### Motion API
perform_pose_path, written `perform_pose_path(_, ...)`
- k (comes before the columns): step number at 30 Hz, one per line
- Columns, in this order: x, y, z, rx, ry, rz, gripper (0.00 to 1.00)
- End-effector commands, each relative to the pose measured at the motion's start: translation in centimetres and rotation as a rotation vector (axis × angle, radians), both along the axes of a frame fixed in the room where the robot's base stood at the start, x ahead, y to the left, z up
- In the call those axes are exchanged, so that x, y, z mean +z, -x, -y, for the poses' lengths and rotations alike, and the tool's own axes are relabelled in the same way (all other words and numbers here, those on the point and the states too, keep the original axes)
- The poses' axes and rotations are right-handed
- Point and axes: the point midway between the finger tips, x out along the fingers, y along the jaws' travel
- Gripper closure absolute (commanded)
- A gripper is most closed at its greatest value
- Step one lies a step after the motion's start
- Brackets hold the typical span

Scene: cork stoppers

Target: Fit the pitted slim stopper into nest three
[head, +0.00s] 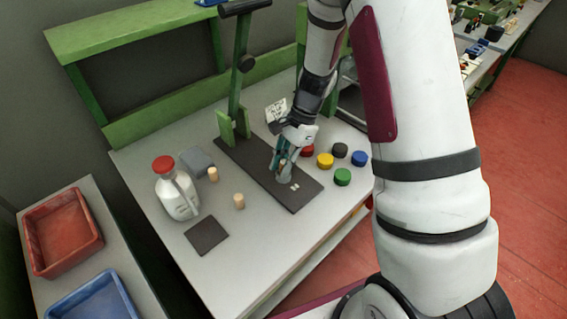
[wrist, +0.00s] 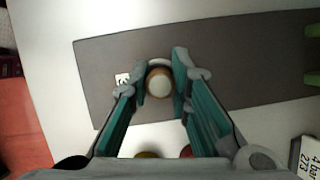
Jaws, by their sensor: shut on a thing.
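My gripper (head: 282,166) is over the dark base board, fingers pointing down. In the wrist view, my gripper (wrist: 160,83) is shut on a stopper (wrist: 159,86) with a pale round top and a tan side. A pale round rim (wrist: 160,62) shows just behind the stopper. In the head view, a grey cylindrical nest (head: 284,178) stands on the board under my fingers. I cannot tell whether the stopper is inside it or above it. Pits on the held stopper are not visible. Two other cork stoppers (head: 213,174) (head: 239,201) stand upright on the table.
The dark board (head: 255,176) carries a green lever press (head: 236,90) and small white labels (head: 294,187). Red, yellow, black, blue and green caps (head: 342,177) lie to the right. A white jug (head: 176,190), grey box (head: 197,163) and dark mat (head: 206,236) are at left.

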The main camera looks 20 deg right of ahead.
Motion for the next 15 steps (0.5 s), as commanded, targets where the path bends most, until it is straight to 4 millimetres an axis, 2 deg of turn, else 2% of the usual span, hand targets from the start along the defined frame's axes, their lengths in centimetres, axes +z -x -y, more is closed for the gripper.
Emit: perform_pose_path(15, -0.63, 0.15, 0.06, 0.0, 0.002, -0.006, 0.91)
